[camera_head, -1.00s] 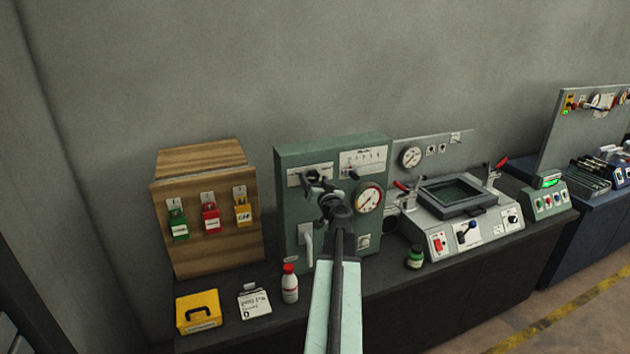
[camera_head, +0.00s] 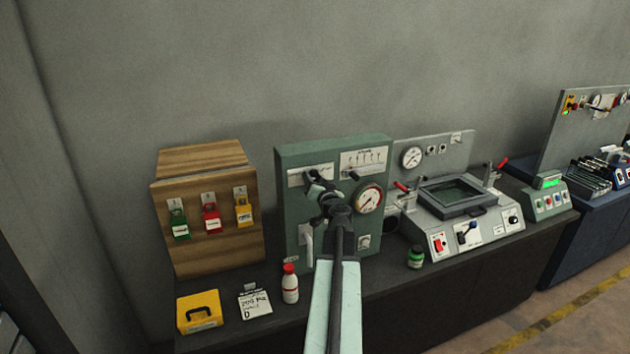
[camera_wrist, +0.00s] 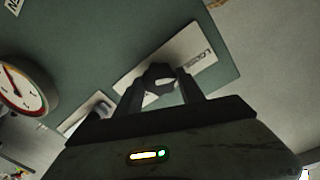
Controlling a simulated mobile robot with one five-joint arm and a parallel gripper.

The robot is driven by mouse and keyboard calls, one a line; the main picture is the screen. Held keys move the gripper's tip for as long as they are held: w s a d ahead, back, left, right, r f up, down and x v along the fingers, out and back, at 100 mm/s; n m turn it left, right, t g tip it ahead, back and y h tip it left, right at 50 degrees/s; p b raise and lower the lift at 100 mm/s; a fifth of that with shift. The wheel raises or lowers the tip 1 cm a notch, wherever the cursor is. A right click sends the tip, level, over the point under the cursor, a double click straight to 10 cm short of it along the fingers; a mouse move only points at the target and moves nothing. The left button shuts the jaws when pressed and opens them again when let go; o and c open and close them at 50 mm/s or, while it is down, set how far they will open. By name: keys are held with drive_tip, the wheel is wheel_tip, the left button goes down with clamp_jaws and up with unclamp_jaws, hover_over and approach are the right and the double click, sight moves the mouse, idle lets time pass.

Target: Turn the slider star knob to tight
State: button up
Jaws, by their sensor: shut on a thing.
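The green panel box (camera_head: 290,160) stands on the bench with two white label plates near its top. My gripper (camera_head: 313,181) is at the left label plate (camera_head: 300,175), its jaws against the panel front. In the wrist view, my gripper (camera_wrist: 160,82) has its two fingers on either side of a small dark knob (camera_wrist: 158,72), which sits on a white plate (camera_wrist: 195,58). The fingers are shut on this knob. The head view does not show the knob clearly, as my gripper covers it. I cannot read its turn position.
A round gauge (camera_head: 369,199) is right of my gripper, also large in the wrist view (camera_wrist: 22,90). A pale lever (camera_head: 308,240) hangs below. A wooden board with padlocks (camera_head: 165,240) is left; a grey machine (camera_head: 450,240) is right. A bottle (camera_head: 290,285) stands in front.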

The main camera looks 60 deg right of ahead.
drive_tip(key=m+p, duration=0.1)
drive_tip(key=m, duration=0.5)
drive_tip(key=shift+m+y, duration=0.3)
drive_tip(key=shift+m, duration=0.1)
drive_tip(key=m, duration=0.3)
drive_tip(key=shift+s+d, duration=0.1)
drive_tip(key=m, duration=0.3)
drive_tip(key=shift+m+y, duration=0.3)
drive_tip(key=shift+m, duration=0.1)
drive_tip(key=m, duration=0.3)
drive_tip(key=shift+f+t, duration=0.1)
drive_tip(key=shift+t, duration=0.2)
drive_tip(key=m, duration=0.3)
drive_tip(key=shift+m+y, duration=0.4)
drive_tip(key=m, duration=0.3)
drive_tip(key=shift+m+t, duration=0.3)
drive_tip(key=shift+m, duration=0.1)
drive_tip(key=shift+m+b, duration=0.35)
drive_tip(key=shift+m, duration=1.05)
